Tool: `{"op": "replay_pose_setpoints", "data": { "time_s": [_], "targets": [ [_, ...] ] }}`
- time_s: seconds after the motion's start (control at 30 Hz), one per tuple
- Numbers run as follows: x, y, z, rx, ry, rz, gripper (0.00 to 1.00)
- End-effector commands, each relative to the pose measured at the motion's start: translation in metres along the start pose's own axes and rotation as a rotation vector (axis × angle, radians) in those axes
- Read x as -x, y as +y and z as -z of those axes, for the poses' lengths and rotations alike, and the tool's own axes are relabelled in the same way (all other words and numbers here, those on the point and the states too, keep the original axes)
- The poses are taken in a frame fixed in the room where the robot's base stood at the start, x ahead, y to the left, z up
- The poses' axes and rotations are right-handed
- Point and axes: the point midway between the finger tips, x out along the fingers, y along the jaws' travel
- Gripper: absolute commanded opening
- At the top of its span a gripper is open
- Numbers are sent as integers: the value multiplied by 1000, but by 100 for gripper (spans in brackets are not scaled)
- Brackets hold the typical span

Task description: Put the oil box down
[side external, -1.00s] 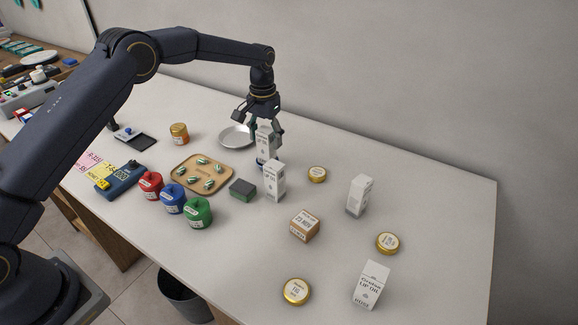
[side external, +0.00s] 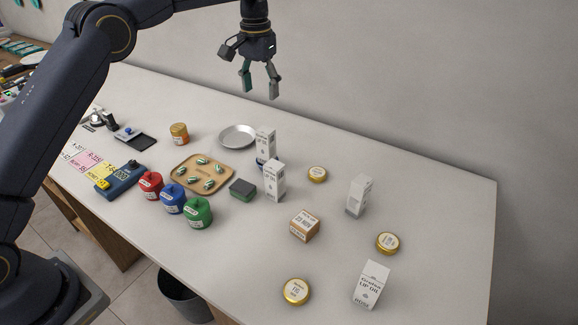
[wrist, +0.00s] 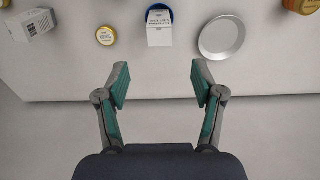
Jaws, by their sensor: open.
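My gripper (side external: 261,93) is open and empty, raised well above the counter. More white oil boxes stand at the right (side external: 359,196) and front right (side external: 371,285). In the wrist view, my open gripper (wrist: 160,85) shows empty space between its fingers. A white box (wrist: 160,35) lies ahead of the fingers in that view, apart from them.
A round metal dish (side external: 238,136), a wooden tray (side external: 222,185) with several striped pieces and a small brown box (side external: 304,226) are on the counter. Red (side external: 150,185), blue (side external: 172,198) and green (side external: 197,212) jars stand near the front edge. The back right counter is clear.

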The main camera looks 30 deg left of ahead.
Motion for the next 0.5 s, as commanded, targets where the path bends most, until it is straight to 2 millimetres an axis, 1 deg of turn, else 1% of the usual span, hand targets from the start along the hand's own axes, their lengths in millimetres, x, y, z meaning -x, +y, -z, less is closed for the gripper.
{"op": "replay_pose_setpoints", "data": {
  "time_s": [0.03,0.07,0.1,0.17,0.2,0.27,0.3,0.37,0.4,0.47,0.5],
  "targets": [
    [18,-2,-8,0,23,0,68],
    [29,-4,-15,-1,35,0,68],
    [45,-6,-27,-2,57,0,68],
    [68,-9,-49,-4,93,0,68],
    [82,-12,-67,-5,120,0,68],
    [100,-16,-96,-6,158,1,68],
    [109,-18,-116,-6,185,1,68],
    [119,-22,-148,-5,224,1,68],
    [123,-25,-171,-4,250,1,68],
    [124,-28,-205,-4,289,1,68],
    [122,-30,-228,-3,315,1,68]
  ]
}}
